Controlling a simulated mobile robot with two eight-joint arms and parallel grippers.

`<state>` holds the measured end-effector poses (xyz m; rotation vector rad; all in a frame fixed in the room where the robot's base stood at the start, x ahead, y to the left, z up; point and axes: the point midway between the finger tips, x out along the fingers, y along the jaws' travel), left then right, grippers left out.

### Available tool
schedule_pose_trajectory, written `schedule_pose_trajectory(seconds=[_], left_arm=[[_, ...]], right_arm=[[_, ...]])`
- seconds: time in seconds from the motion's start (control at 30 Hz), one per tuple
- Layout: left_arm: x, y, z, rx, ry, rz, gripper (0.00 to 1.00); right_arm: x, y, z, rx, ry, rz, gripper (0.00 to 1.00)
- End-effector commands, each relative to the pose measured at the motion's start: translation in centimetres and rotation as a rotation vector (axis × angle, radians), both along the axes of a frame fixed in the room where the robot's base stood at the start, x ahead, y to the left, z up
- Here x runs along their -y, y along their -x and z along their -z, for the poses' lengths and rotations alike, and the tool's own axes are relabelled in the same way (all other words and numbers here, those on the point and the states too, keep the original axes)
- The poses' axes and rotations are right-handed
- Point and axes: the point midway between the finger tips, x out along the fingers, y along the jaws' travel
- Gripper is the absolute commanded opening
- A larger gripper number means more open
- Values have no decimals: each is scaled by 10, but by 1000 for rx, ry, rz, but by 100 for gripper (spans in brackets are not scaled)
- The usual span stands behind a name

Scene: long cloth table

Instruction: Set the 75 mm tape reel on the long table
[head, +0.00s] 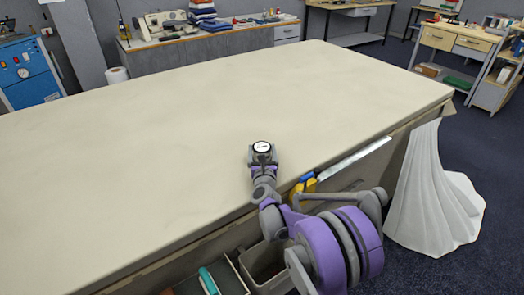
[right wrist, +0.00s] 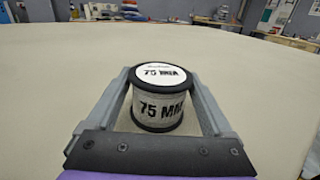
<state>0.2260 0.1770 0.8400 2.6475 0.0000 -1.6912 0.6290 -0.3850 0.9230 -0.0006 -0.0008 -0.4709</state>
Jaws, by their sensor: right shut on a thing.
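The 75 mm tape reel (right wrist: 160,98) is a short white cylinder with black rims and "75 MM" printed on its top and side. It stands upright between the two fingers of my right gripper (right wrist: 163,90), which is shut on it. In the head view the reel's white top (head: 262,147) shows at the end of my right arm, over the front part of the long table (head: 200,120). I cannot tell whether the reel's base touches the cloth. My left gripper is not in view.
The pale tabletop is otherwise bare. Below its front edge are grey bins (head: 265,268) and a yellow item (head: 304,187). White cloth (head: 430,200) hangs to the floor at the right end. A sewing machine (head: 160,25) stands on a bench behind.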

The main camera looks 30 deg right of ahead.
Motion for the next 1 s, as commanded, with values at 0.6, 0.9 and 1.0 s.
schedule_pose_trajectory(seconds=[0.6,0.9,1.0], left_arm=[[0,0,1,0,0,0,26],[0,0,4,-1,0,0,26],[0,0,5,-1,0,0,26]], right_arm=[[-14,27,-2,0,0,-1,100],[-43,84,-2,0,0,-1,100],[-49,96,-2,0,-1,-1,100]])
